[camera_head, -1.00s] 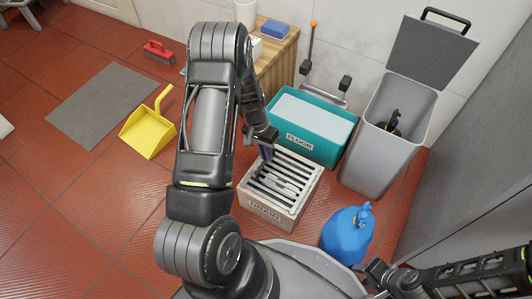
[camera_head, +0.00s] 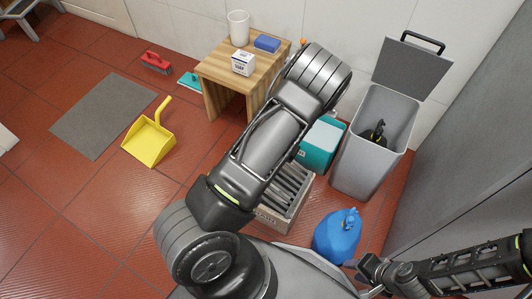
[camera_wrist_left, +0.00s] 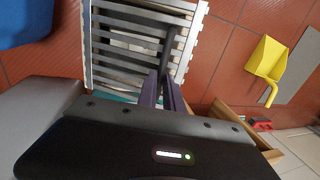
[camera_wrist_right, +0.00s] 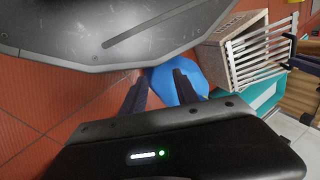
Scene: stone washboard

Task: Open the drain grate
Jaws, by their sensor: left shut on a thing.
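The drain grate (camera_head: 286,187) is a set of pale metal slats on a stone-coloured box (camera_head: 284,217), partly hidden by my left arm in the head view. The slats (camera_wrist_left: 135,45) fill the upper left of the left wrist view, crossed by a dark bar. My left gripper (camera_wrist_left: 166,75) has its fingers close together at the grate's edge and is shut on the grate; the exact contact is hard to see. The grate also shows in the right wrist view (camera_wrist_right: 260,55). My right gripper (camera_wrist_right: 160,78) is open and empty, in front of a blue bag.
The blue bag (camera_head: 337,237) stands right of the box. The teal tub (camera_head: 320,145) and grey open bin (camera_head: 370,150) stand behind. A wooden table (camera_head: 240,75) is at the back.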

